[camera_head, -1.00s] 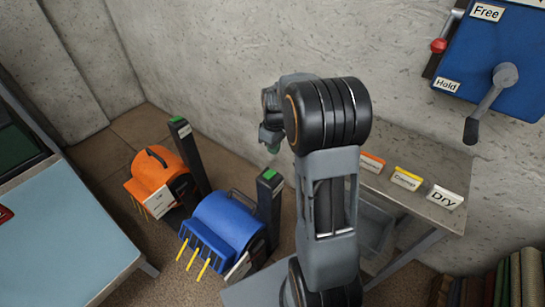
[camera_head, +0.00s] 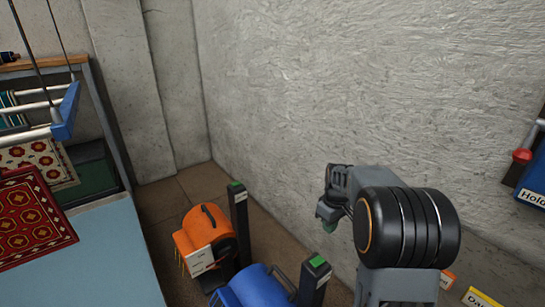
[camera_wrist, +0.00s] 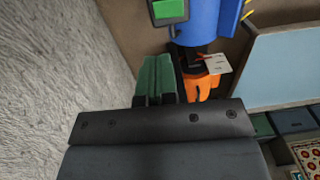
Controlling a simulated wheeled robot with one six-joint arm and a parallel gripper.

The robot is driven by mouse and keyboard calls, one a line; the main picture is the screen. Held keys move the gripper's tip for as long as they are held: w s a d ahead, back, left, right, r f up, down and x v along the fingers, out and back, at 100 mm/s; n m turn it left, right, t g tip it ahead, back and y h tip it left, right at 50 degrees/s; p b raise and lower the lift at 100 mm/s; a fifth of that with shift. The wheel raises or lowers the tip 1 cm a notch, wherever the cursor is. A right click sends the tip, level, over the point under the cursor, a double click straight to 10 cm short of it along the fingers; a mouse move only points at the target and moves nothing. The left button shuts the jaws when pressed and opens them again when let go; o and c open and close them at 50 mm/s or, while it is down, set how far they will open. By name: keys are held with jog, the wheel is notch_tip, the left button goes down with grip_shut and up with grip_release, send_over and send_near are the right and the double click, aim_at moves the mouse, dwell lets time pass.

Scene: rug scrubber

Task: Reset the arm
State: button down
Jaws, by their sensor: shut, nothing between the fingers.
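My arm is folded up in front of the concrete wall in the head view, its big dark joint towards the camera. My gripper (camera_head: 328,226) hangs at the arm's far end, to the left of that joint, and is clear of other things. In the wrist view its green fingers (camera_wrist: 158,80) are together with nothing between them. The rest of my arm is cut off by the lower edge of the head view.
An orange machine (camera_head: 203,232) and a blue machine (camera_head: 252,290) stand on the floor left of my arm. A light-blue table (camera_head: 110,260) with red patterned rugs (camera_head: 35,215) is at the left. Label signs (camera_head: 480,298) and a blue wall panel (camera_head: 533,185) are at right.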

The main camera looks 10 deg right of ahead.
jog(key=s+a+r+m+t+p, duration=0.25)
jog(key=s+a+r+p, duration=0.3)
jog(key=s+r, duration=0.3)
jog(key=s+a+r+m+t+p, duration=0.1)
jog(key=s+a+r+m+p, duration=0.2)
jog(key=s+a+r+p, duration=0.4)
jog(key=n+g+y+b, duration=0.1)
jog(key=n+g+b, duration=0.4)
jog(key=b, duration=1.1)
send_over(314, 263)
jog(key=w+d, duration=0.1)
jog(key=d, duration=0.2)
jog(key=w+d+f+x, duration=0.1)
jog(key=w+d+x, duration=0.1)
jog(key=x, duration=1.4)
jog(key=shift+n+t, duration=0.35)
jog(key=f+b, duration=0.1)
jog(key=f, duration=0.3)
jog(key=a+f, duration=0.1)
jog(key=f, duration=0.3)
jog(key=a+f+b, duration=0.1)
jog(key=f, duration=0.3)
jog(key=shift+s+a+f+b, duration=0.1)
jog(key=shift+a+f+b, duration=0.1)
jog(key=shift+b, duration=0.15)
